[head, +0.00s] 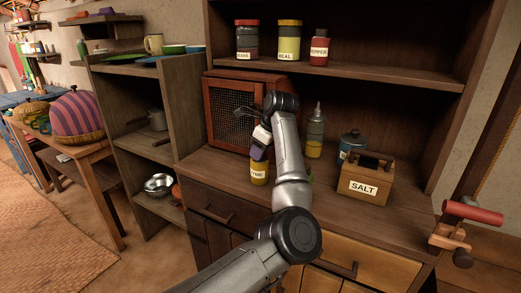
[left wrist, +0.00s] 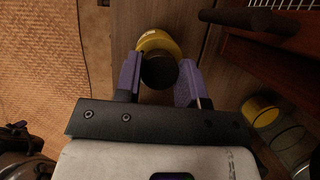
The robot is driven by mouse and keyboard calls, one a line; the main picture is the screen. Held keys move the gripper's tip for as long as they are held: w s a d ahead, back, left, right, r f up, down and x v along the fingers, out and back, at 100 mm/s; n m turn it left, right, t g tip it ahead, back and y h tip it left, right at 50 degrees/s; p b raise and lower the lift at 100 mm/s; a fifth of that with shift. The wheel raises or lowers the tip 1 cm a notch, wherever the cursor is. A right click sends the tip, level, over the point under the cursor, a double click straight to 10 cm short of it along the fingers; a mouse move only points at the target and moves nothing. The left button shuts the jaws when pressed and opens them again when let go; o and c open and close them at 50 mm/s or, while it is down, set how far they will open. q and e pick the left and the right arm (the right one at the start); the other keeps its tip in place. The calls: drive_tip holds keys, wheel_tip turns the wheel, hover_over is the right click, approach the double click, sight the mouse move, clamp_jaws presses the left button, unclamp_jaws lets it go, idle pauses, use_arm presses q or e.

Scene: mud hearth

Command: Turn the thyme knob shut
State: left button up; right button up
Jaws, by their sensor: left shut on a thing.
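The thyme jar (head: 259,173) is yellow with a pale label, partly hidden, and stands on the counter near its front edge. In the left wrist view the yellow jar (left wrist: 160,42) shows beyond its dark round knob (left wrist: 158,71). My left gripper (head: 260,154) reaches down onto the top of the jar. In the left wrist view its purple fingers (left wrist: 158,82) are on either side of the knob and shut on it. The knob's turn position cannot be made out. My right gripper is not in view.
A mesh-fronted wooden cabinet (head: 232,112) stands behind the jar. A yellow-and-glass bottle (head: 315,135), a blue jar (head: 351,143) and a wooden salt box (head: 366,183) stand to the right. Labelled jars line the shelf (head: 350,77) above.

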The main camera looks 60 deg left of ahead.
use_arm(q)
drive_tip(key=shift+d+r+m+t+p, duration=0.15)
drive_tip(key=shift+m+t+p, duration=0.3)
drive_tip(key=shift+m, duration=0.65)
drive_tip(key=m+t, duration=0.1)
drive_tip(key=m, duration=0.1)
drive_tip(key=shift+m+y+p, duration=0.3)
drive_tip(key=shift+m+p, duration=0.05)
drive_tip(key=shift+m, duration=0.05)
drive_tip(key=m+t, duration=0.1)
drive_tip(key=m, duration=0.2)
drive_tip(key=shift+s, duration=0.1)
drive_tip(key=shift+m+t, duration=0.45)
drive_tip(key=shift+m, duration=0.65)
drive_tip(key=o, duration=0.9)
drive_tip(key=shift+o, duration=0.2)
